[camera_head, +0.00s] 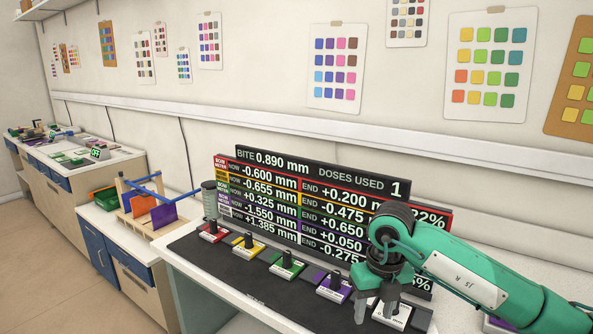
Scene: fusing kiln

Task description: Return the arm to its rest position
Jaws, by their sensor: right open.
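My right arm (470,275), green with dark joints, comes in from the right edge. Its gripper (376,307) points down over the right end of the dark bench mat (262,283). The jaws are open, above or beside a white block (392,316) with a label. The wrist partly hides that block and the right part of the display board (300,190). I cannot tell whether the fingers touch the block. My left gripper does not show.
A red block (213,233), a yellow block (248,247), a green block (287,265) and a purple block (333,287) stand in a row on the mat. A spring-like cylinder (209,200) stands at its left. A wooden rack (148,203) is farther left.

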